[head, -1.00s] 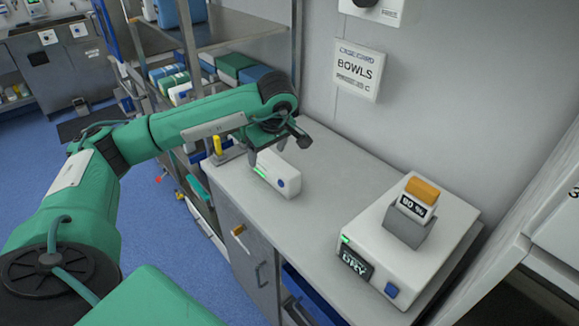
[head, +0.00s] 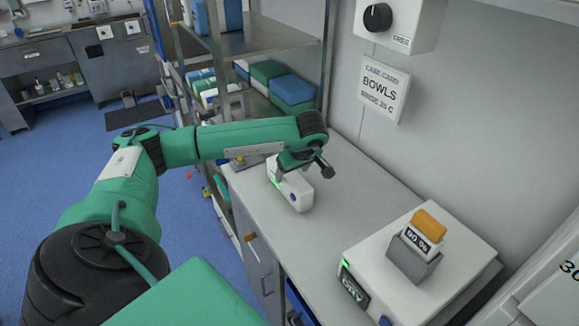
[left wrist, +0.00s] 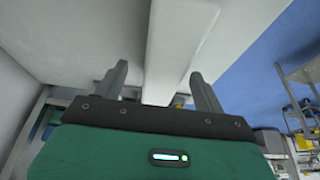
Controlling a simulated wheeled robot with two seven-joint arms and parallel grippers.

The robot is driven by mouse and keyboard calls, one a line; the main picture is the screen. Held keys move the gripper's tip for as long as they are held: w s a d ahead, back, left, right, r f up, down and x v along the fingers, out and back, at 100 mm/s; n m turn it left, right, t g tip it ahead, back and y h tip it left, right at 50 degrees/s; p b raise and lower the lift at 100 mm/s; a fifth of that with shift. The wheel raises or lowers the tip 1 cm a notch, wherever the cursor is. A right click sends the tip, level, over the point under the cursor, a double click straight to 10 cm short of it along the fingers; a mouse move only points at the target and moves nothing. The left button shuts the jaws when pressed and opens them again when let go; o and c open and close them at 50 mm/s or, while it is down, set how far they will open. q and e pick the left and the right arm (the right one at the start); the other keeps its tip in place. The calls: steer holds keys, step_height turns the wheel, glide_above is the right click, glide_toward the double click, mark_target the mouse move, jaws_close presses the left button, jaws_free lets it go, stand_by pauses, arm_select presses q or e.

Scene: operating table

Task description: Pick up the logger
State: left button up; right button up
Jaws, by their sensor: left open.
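An orange-topped device (head: 428,226) with a "90 %" display stands in a grey holder (head: 411,262) on the larger white unit marked "DRY" (head: 382,263); it may be the logger, but no label says so. My left gripper (head: 303,169) is open at this smaller box, away from the orange-topped device. In the left wrist view, my fingers (left wrist: 158,78) stand on either side of a long white body (left wrist: 176,45), apparently that box. Whether they touch it is unclear. My right gripper is out of view.
The counter (head: 355,192) is clear between the two white units. A wall with a "BOWLS" card (head: 384,89) and a knobbed control box (head: 397,22) bounds the back. A metal shelf rack (head: 262,48) with coloured packs stands beyond my left arm.

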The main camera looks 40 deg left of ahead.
arm_select(q)
steer(key=p+x, duration=0.1)
steer(key=x, duration=0.2)
steer(key=shift+s+a+f+p, duration=0.2)
steer(key=shift+a+p, duration=0.15)
steer(key=shift+a, duration=0.05)
steer(key=shift+a+f, duration=0.2)
steer(key=shift+f, duration=0.3)
steer(key=shift+w, duration=0.1)
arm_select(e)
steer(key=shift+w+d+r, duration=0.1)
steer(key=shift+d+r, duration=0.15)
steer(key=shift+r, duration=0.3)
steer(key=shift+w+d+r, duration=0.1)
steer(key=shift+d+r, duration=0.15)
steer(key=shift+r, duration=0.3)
arm_select(q)
steer(key=c, duration=1.1)
steer(key=shift+c, duration=0.2)
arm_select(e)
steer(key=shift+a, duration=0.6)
